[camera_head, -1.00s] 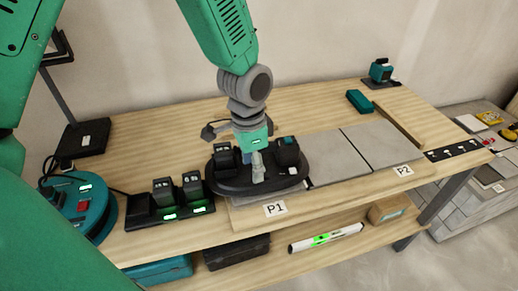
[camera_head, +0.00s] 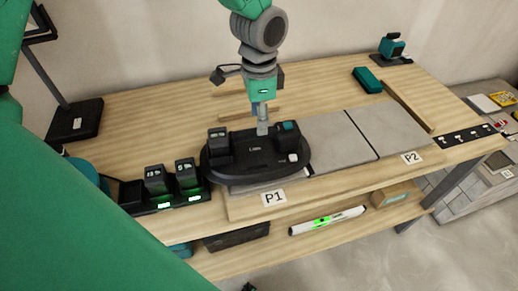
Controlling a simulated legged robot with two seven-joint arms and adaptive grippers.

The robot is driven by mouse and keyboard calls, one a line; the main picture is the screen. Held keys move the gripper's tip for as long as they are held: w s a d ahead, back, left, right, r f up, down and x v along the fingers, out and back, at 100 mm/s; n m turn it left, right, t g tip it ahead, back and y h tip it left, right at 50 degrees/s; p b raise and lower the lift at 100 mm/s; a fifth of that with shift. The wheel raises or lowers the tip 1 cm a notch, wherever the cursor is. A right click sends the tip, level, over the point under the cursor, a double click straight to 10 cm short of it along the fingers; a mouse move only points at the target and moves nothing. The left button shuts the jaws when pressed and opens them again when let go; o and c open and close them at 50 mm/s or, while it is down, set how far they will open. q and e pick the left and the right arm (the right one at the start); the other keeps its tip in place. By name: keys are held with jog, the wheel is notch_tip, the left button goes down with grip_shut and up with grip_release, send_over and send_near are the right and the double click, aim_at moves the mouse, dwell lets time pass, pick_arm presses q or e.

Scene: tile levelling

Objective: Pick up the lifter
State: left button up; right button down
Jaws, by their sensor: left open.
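The lifter appears to be the black oval device (camera_head: 255,158) with two upright battery-like blocks on top, one grey and one with a teal top. It lies on the near-left tile area by the P1 label (camera_head: 273,198). My left gripper (camera_head: 262,131) points down over the far middle part of the device, between the two blocks. It is open and holds nothing. Its fingers are seen edge-on, and I cannot tell whether they touch the device. My right gripper is not seen.
Grey tiles (camera_head: 392,127) lie right of the device, near the P2 label (camera_head: 411,158). A charger with two batteries (camera_head: 165,200) stands close on the left. A teal box (camera_head: 367,80) is at the back right. A white level (camera_head: 328,220) lies on the lower shelf.

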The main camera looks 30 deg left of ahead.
pick_arm(q)
send_over(255, 144)
jog(key=d, duration=0.2)
jog(key=shift+s+a+f, duration=0.15)
jog(key=shift+s+f, duration=0.05)
jog(key=shift+f, duration=1.05)
jog(key=shift+s+a+f, duration=0.1)
jog(key=shift+s+f, duration=0.05)
jog(key=shift+f, duration=1.1)
jog(key=shift+f, duration=0.25)
jog(key=shift+c, duration=0.4)
grip_shut()
